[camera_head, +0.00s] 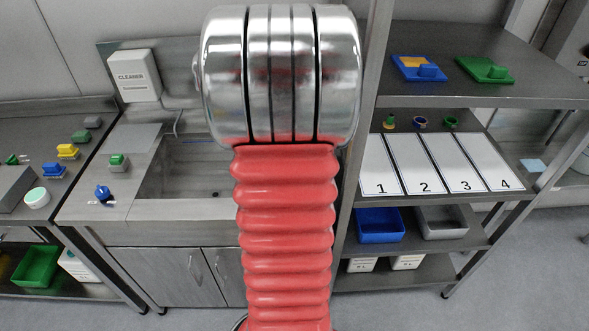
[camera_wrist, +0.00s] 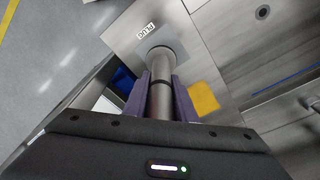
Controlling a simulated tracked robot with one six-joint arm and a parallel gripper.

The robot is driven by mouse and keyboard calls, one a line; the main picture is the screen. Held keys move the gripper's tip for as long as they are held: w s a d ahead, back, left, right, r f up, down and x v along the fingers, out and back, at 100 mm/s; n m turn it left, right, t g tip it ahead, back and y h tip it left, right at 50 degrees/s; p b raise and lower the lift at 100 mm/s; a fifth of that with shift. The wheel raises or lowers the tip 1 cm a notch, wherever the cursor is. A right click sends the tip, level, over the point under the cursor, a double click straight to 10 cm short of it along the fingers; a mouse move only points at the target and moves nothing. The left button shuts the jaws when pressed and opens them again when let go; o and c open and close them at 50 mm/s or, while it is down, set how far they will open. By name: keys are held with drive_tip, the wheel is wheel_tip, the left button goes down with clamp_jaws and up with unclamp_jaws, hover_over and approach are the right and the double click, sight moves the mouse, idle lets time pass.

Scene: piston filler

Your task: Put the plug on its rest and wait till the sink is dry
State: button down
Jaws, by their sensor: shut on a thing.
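My gripper (camera_wrist: 162,92) has its purple fingers shut on the plug (camera_wrist: 160,98), a grey metal cylinder with a dark ring. The plug's far end is over or on a grey square pad, the rest (camera_wrist: 143,47), beside a label reading PLUG. I cannot tell whether it touches the pad. The sink (camera_head: 172,183) is left of my arm in the head view, its right part hidden. Its drain (camera_head: 215,195) is a dark open hole, also seen in the wrist view (camera_wrist: 262,12). I see no clear standing water, but cannot tell whether the basin is dry. The head view does not show my gripper.
A CLEANER box (camera_head: 134,76) hangs behind the sink. A blue valve-like part (camera_head: 103,194) and a green-topped block (camera_head: 118,162) stand on the counter's left. A yellow thing (camera_wrist: 203,98) lies right of my fingers. A shelf with numbered white mats (camera_head: 425,165) stands right.

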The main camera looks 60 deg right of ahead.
drive_tip(key=shift+f, duration=1.4)
drive_tip(key=c, duration=1.5)
unclamp_jaws()
drive_tip(key=shift+f, duration=0.15)
drive_tip(key=shift+o, duration=0.2)
drive_tip(key=r, duration=0.4)
drive_tip(key=a+r, duration=0.1)
drive_tip(key=r, duration=0.7)
drive_tip(key=shift+w+a, duration=0.3)
drive_tip(key=shift+a, duration=0.05)
